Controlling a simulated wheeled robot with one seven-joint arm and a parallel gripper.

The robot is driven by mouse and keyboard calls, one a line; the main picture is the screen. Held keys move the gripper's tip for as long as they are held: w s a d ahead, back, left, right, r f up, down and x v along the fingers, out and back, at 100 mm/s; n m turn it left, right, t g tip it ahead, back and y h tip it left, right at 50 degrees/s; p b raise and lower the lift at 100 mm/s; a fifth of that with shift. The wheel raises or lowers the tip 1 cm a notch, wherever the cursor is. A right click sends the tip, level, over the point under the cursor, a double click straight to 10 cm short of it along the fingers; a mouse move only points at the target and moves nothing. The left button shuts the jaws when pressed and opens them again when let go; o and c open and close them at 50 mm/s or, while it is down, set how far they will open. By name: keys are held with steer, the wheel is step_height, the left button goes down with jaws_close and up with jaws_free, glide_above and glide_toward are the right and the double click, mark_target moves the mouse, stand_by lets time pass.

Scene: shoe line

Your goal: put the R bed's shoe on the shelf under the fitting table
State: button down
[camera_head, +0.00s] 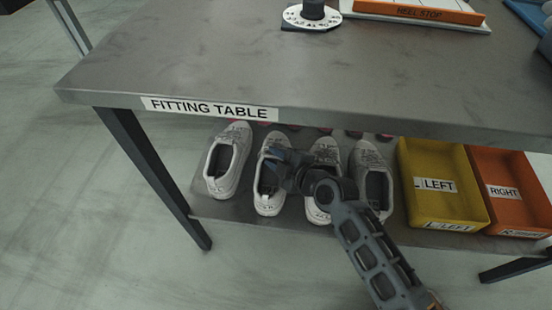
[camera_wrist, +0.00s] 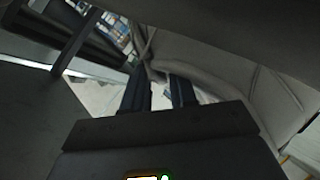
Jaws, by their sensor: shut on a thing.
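Several white and grey shoes stand side by side on the shelf (camera_head: 235,210) under the fitting table (camera_head: 330,85). My gripper (camera_head: 278,160) is low under the table edge, at the second shoe from the left (camera_head: 268,203), and it is shut on that shoe. My arm covers part of the third shoe (camera_head: 322,150). In the wrist view the two dark fingers of my gripper (camera_wrist: 160,88) reach into a pale shoe (camera_wrist: 225,65) that fills the right side. I cannot tell whether the held shoe rests fully on the shelf.
The leftmost shoe (camera_head: 227,160) and the rightmost shoe (camera_head: 370,165) stand close on either side. A yellow LEFT bin (camera_head: 440,208) and an orange RIGHT bin (camera_head: 503,167) are to the right on the shelf. A dark table leg (camera_head: 150,170) stands at the left. The tabletop's edge hangs over the shelf.

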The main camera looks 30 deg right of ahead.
steer(key=c, duration=0.9)
jaws_free()
steer(key=shift+f, duration=0.15)
steer(key=p+v, duration=0.2)
steer(key=v, duration=1)
steer(key=shift+r, duration=0.25)
steer(key=s+r+m+h, duration=0.15)
steer(key=s+m, duration=0.25)
steer(key=s, duration=0.5)
steer(key=s+r+m+h, duration=0.1)
steer(key=s+r+m, duration=0.2)
steer(key=s, duration=0.7)
steer(key=s+a+r+m+t, duration=0.1)
steer(key=s+a+r+m, duration=0.1)
steer(key=s+r+m, duration=0.4)
steer(key=s+r, duration=0.4)
steer(key=r, duration=0.2)
steer(key=shift+s, duration=0.35)
